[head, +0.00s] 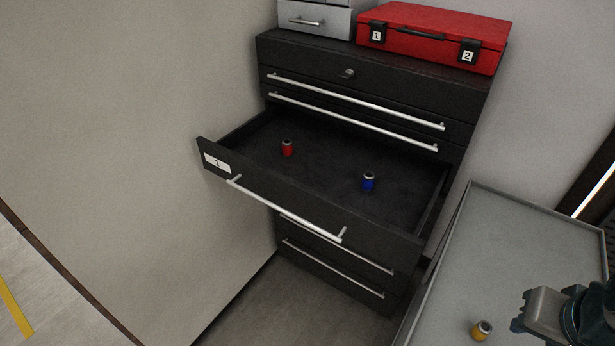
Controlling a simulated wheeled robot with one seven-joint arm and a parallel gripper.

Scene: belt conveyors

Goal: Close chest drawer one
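Chest drawer one (380,231) is pulled far out of the black chest (300,50) in the head view. Its front has a white label reading 1 (217,163) and a long silver bar handle (285,209). A red cylinder (287,148) and a blue cylinder (369,182) stand upright inside the drawer. My gripper (517,324) is at the lower right, over the grey table and well apart from the drawer. Its fingers are only partly in view, so I cannot tell whether it is open or shut.
A grey raised-edge table (500,235) stands right of the chest, with a yellow cylinder (482,330) near my gripper. A red case (432,35) and a grey drawer box (314,18) sit on the chest. A wall (130,130) borders the left. Floor shows below the drawer.

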